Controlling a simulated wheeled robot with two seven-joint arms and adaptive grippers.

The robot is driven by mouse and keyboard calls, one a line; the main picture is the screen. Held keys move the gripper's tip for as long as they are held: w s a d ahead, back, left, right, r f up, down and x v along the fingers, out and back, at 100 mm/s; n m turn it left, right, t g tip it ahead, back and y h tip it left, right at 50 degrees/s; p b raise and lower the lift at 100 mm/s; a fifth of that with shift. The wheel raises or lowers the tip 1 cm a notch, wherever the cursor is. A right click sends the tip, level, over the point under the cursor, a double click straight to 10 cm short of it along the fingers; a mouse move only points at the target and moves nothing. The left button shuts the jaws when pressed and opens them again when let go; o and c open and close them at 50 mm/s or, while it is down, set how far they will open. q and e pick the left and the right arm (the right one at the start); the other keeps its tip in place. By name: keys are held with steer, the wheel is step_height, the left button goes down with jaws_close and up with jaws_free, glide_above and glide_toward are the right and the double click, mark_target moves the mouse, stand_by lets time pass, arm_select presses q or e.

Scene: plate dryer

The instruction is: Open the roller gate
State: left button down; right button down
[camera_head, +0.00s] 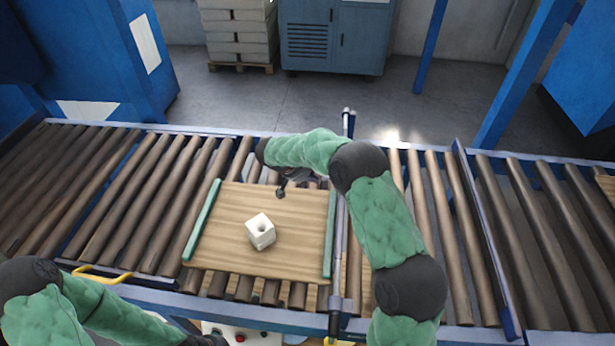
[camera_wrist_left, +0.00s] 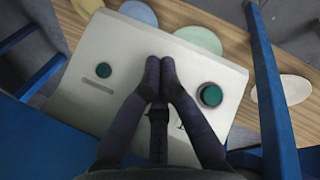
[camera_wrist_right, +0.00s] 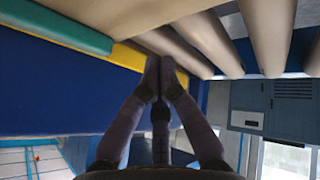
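The roller conveyor (camera_head: 130,200) crosses the head view. A narrow grey bar (camera_head: 340,240) runs across it beside the pallet board, and a blue crosswise rail (camera_head: 487,240) lies further right; I cannot tell which is the roller gate. My right gripper (camera_head: 281,190) reaches over the board's far part, its fingers together and empty in the right wrist view (camera_wrist_right: 160,62). My left gripper (camera_head: 220,341) is low at the bottom edge, partly cut off. In the left wrist view its fingers (camera_wrist_left: 160,62) are together, empty, over a pale control panel (camera_wrist_left: 120,60) with green buttons.
A wooden board (camera_head: 215,235) with green side strips lies on the rollers, carrying a white block (camera_head: 260,231) with a hole. A yellow handle (camera_head: 100,275) is at the near left edge. Blue posts (camera_head: 520,80) stand behind at right.

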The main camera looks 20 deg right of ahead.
mark_target(317, 188)
steer(key=x, duration=0.3)
steer(key=shift+d+f+b, duration=0.15)
steer(key=shift+f+b, duration=0.15)
steer(key=shift+b, duration=0.05)
steer(key=d, duration=0.1)
steer(key=s+d, duration=0.1)
steer(key=shift+s+d+b, duration=0.3)
steer(key=shift+d+b, duration=0.05)
steer(key=shift+b, duration=0.05)
steer(key=shift+s+d, duration=0.2)
steer(key=shift+d, duration=0.2)
steer(key=shift+r, duration=0.1)
steer(key=shift+s+d+f+b, duration=0.2)
steer(key=shift+f+b, duration=0.1)
steer(key=shift+b, duration=0.25)
steer(key=shift+s+d+f+g+h+b, duration=0.25)
steer(key=shift+d+h+b, duration=0.2)
steer(key=shift+h+b, duration=0.4)
steer(key=shift+s+d+y+b, duration=0.15)
steer(key=shift+s+d+b, duration=0.2)
steer(key=shift+d, duration=0.15)
steer(key=shift+s+d+y+b, duration=0.1)
steer(key=shift+s+d+b, duration=0.2)
steer(key=shift+d, duration=0.2)
steer(key=shift+w+r, duration=0.1)
